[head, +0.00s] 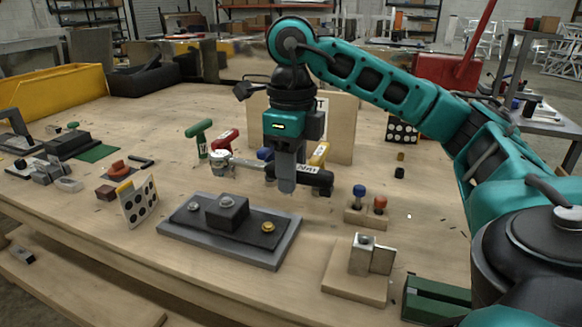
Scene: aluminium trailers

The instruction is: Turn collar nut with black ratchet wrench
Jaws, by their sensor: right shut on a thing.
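My right gripper (287,185) points down over the middle of the bench and is shut on a dark wrench (322,183). The wrench lies roughly level, with a black end to the right of the fingers and a thin shaft running left to a pale round part (219,163). The grip itself is partly hidden by the fingers. Below and in front is a grey plate (185,230) with a dark block (227,214). A silver nut (194,207), a brass nut (268,227) and a silver fitting on the block show; I cannot tell which is the collar nut. The gripper is apart from the plate. My left gripper is not in view.
Green (198,130) and red (224,139) T-handled tools stand behind the wrench. A wooden holder (365,217) with blue and red knobs and a metal block on a wooden base (352,286) stand right. A dotted board (140,202) stands left. The front bench is clear.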

